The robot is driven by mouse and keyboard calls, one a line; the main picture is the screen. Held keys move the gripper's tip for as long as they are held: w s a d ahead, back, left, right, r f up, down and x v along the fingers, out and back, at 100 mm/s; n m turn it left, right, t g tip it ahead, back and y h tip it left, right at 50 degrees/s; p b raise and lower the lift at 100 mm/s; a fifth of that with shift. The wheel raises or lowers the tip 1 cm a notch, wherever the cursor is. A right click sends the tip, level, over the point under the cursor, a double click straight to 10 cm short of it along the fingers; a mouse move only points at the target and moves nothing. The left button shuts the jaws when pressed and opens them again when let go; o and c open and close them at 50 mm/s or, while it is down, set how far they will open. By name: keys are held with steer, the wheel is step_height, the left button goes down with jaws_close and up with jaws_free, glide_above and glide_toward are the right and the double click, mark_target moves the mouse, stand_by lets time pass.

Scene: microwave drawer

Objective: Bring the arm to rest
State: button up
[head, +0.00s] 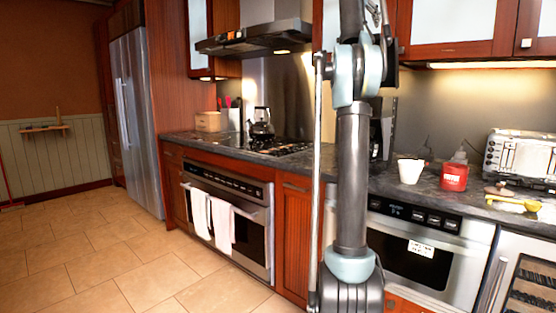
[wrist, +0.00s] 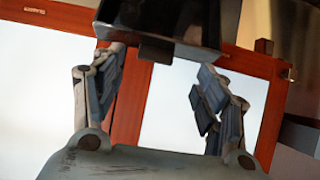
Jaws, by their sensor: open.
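My arm rises upright through the middle of the head view, and its upper end runs out of the top of the picture. My gripper (wrist: 160,90) shows in the wrist view with its two fingers wide apart and nothing between them. Behind the fingers are red-brown cabinet frames with pale panels (wrist: 190,115). The microwave drawer (head: 420,255) is under the counter at the right, partly behind my arm, and looks shut.
The dark counter (head: 470,195) carries a white cup (head: 410,171), a red container (head: 453,176) and a toaster (head: 520,157). A range hood (head: 256,38) and upper cabinets (head: 460,28) are near my raised arm. Tiled floor (head: 90,250) at the left is clear.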

steer(key=s+a+f+n+g+y, duration=0.2)
steer(key=s+a+f, duration=0.5)
steer(key=s+f, duration=0.7)
steer(key=s+a+f+n+g+y, duration=0.2)
steer(key=s+a+f, duration=0.6)
steer(key=f, duration=3)
steer(key=s+a+f+n+g+y, duration=0.2)
steer(key=s+a+f+n+y, duration=0.2)
steer(key=s+f, duration=1.6)
steer(key=a+f+n, duration=0.1)
steer(key=a+f, duration=0.2)
steer(key=f, duration=0.3)
steer(key=shift+s+a, duration=0.25)
steer(key=shift+a, duration=0.05)
steer(key=shift+w+f, duration=0.15)
steer(key=shift+w, duration=0.35)
